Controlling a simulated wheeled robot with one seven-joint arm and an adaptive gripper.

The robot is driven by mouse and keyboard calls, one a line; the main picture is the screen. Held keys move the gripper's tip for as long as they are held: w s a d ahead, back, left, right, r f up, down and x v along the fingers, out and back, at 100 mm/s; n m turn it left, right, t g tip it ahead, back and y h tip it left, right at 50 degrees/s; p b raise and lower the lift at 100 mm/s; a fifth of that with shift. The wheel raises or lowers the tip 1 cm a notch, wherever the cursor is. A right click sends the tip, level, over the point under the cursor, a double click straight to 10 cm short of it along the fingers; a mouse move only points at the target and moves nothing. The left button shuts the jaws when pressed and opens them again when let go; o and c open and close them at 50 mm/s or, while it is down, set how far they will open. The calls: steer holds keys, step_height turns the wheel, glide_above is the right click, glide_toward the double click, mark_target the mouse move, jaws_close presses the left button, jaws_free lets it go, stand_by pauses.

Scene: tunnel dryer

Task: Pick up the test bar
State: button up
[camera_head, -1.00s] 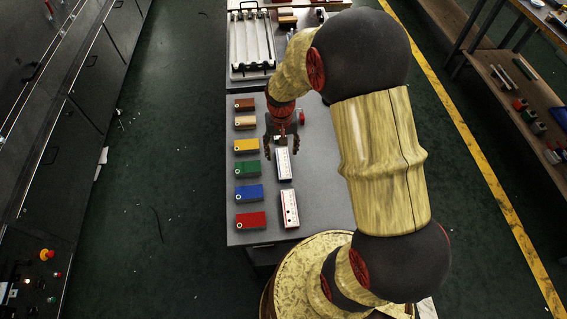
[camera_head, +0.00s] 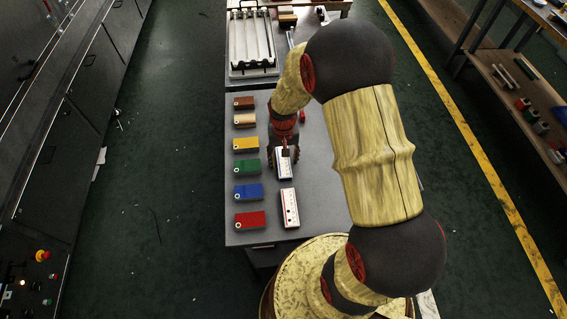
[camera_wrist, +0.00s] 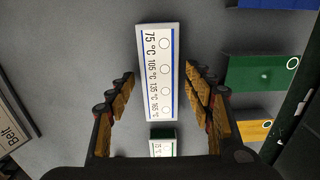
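A white bar with a blue edge stripe and temperature labels lies on the grey table. This labelled bar (camera_wrist: 158,70) is in the middle of the wrist view, and it also shows in the head view (camera_head: 285,171). I cannot tell for sure which white bar is the test bar. My gripper (camera_head: 285,156) is open over the bar's far part, pointing down. In the wrist view my gripper (camera_wrist: 160,82) has one finger on each side of the bar, with gaps between. A green-striped white block (camera_wrist: 163,143) shows partly, just beyond the labelled bar.
A red-marked white bar (camera_head: 289,208) lies nearer. Left of the bars is a column of coloured blocks, including green (camera_head: 248,167), yellow (camera_head: 246,145) and blue (camera_head: 248,192). A slotted white tray (camera_head: 251,42) stands at the back. A "Belt" plate (camera_wrist: 14,128) lies left in the wrist view.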

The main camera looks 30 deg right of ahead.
steer(key=c, duration=1)
steer(key=shift+r, duration=0.1)
steer(key=shift+c, duration=0.4)
